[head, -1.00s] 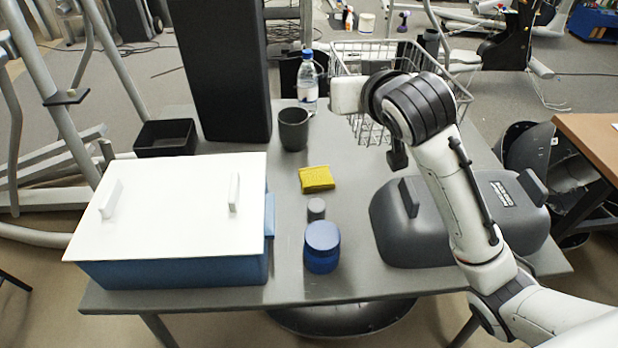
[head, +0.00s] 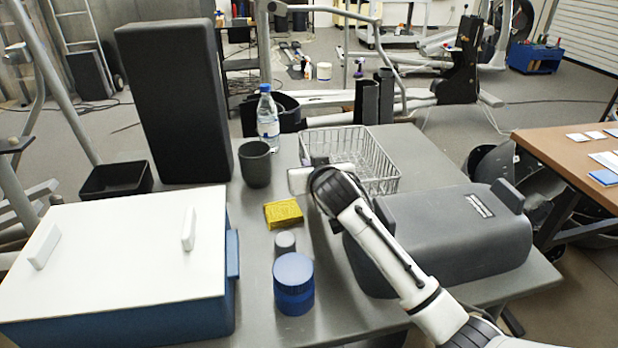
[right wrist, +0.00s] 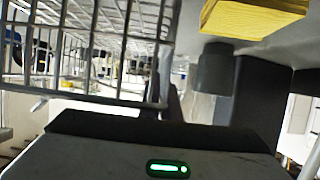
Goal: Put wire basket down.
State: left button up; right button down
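The wire basket (head: 375,160) is a silver open-topped wire-mesh box. In the head view it is upright at the back of the grey table (head: 425,150) and appears to rest on it. My right gripper (head: 312,180) is at the basket's near left side, with its fingers mostly hidden by the wrist. In the right wrist view the basket's mesh (right wrist: 95,50) fills the upper left, close to a dark finger (right wrist: 174,103). Whether the fingers grip the rim is not clear. My left gripper is not in view.
A grey cup (head: 255,165) and a water bottle (head: 267,118) stand left of the basket. A yellow sponge (head: 283,213), a small grey jar (head: 285,243) and a blue jar (head: 293,283) are nearer. A dark grey case (head: 450,235) and a white-lidded blue box (head: 120,255) flank them.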

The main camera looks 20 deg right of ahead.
jog(key=shift+f, duration=1.2)
jog(key=shift+f, duration=0.1)
jog(key=c, duration=2)
grip_release()
